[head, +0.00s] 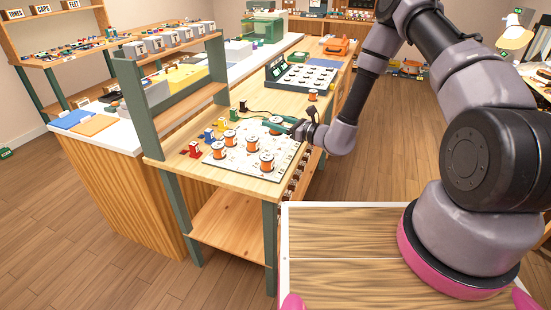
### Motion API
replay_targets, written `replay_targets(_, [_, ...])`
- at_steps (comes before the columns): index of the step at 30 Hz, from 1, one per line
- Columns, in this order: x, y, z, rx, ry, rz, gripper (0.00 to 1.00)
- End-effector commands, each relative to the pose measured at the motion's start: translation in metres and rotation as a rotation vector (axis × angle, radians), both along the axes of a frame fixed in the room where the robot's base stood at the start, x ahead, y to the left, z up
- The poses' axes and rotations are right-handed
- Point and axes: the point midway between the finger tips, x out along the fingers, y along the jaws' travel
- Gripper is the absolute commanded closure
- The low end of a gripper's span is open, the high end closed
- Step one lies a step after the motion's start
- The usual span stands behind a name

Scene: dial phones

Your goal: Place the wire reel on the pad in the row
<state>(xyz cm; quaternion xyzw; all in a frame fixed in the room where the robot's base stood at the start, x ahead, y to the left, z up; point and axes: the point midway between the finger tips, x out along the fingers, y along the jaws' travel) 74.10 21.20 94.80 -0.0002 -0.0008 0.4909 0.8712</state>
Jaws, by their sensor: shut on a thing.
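A white board (238,172) lies on the wooden workbench. Several wire reels with orange windings and pale tops stand on it, among them a front right reel (267,161), a middle reel (252,146) and a left reel (224,152). My gripper (280,125) reaches in from the right, low over the board's back right part. It is shut on a wire reel (275,127) that looks upright. Whether this reel touches the board, and the pad under it, cannot be made out.
Red, blue and yellow small parts (208,135) stand left of the board. Another reel (312,95) stands behind my gripper, near a green-framed tray (300,77). A green shelf post (130,105) rises at the bench's left.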

Motion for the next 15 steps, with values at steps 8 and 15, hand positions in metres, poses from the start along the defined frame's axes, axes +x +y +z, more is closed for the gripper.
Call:
replay_targets(8, [-0.001,0.0,-0.047,0.0,0.002,0.0,0.97])
replay_targets(15, [-0.001,0.0,-0.068,0.0,0.002,0.0,0.97])
